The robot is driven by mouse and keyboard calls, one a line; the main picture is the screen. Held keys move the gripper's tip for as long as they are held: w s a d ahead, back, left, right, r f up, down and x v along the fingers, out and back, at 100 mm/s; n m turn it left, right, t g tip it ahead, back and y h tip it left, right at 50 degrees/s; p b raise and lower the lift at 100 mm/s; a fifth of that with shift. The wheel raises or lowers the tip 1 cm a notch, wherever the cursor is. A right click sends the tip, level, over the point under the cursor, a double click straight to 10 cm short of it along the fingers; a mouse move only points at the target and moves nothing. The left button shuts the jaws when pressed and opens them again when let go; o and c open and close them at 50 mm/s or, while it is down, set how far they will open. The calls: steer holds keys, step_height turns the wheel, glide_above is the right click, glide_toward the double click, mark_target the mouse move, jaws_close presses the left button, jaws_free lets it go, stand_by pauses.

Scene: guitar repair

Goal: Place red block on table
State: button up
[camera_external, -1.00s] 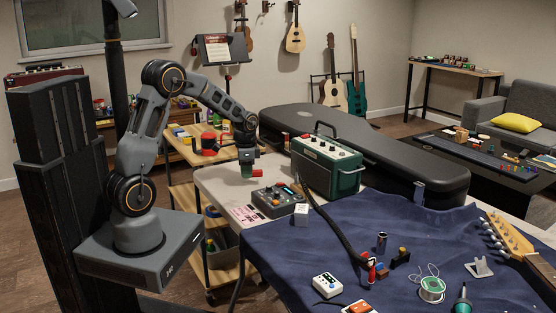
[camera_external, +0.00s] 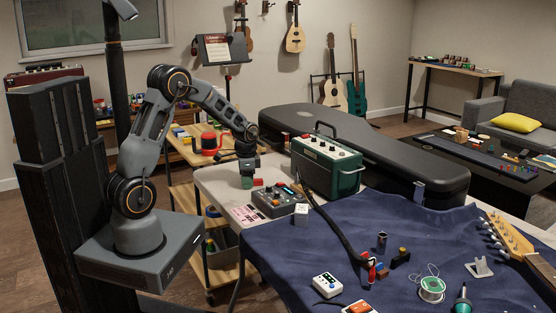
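The red block (camera_external: 257,182) is small and sits at the right side of my gripper's tip, low over the back left part of the light table (camera_external: 215,184). It looks level with the tabletop, but I cannot tell whether it touches it. My gripper (camera_external: 247,181) points down, with a green part at its lower end right beside the block. The fingers are too small to tell whether they are shut on the block or open beside it.
A grey pedal with knobs (camera_external: 279,201) stands close in front of the block. A green amplifier (camera_external: 326,165) stands to the right, with a black guitar case (camera_external: 400,160) behind it. A white cube (camera_external: 301,214) is near the pedal. A blue cloth (camera_external: 340,235) with tools lies in front.

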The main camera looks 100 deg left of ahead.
step_height(320, 180, up, 12)
steer(key=p, duration=0.1)
steer(key=shift+r+p, duration=0.2)
steer(key=shift+p, duration=0.2)
steer(key=w+d+r+m, duration=0.1)
steer(key=w+d, duration=0.2)
steer(key=d, duration=0.3)
steer(key=w+d+r+t, duration=0.1)
steer(key=w+d, duration=0.2)
steer(key=d, duration=0.3)
steer(key=w+d+r+m, duration=0.1)
steer(key=w+d, duration=0.1)
steer(key=d, duration=0.4)
steer(key=s+d+f+m+t, duration=0.1)
steer(key=s+d, duration=0.3)
steer(key=d, duration=1.6)
steer(key=shift+m+t, duration=0.5)
steer(key=shift+m, duration=0.4)
steer(key=shift+a, duration=0.1)
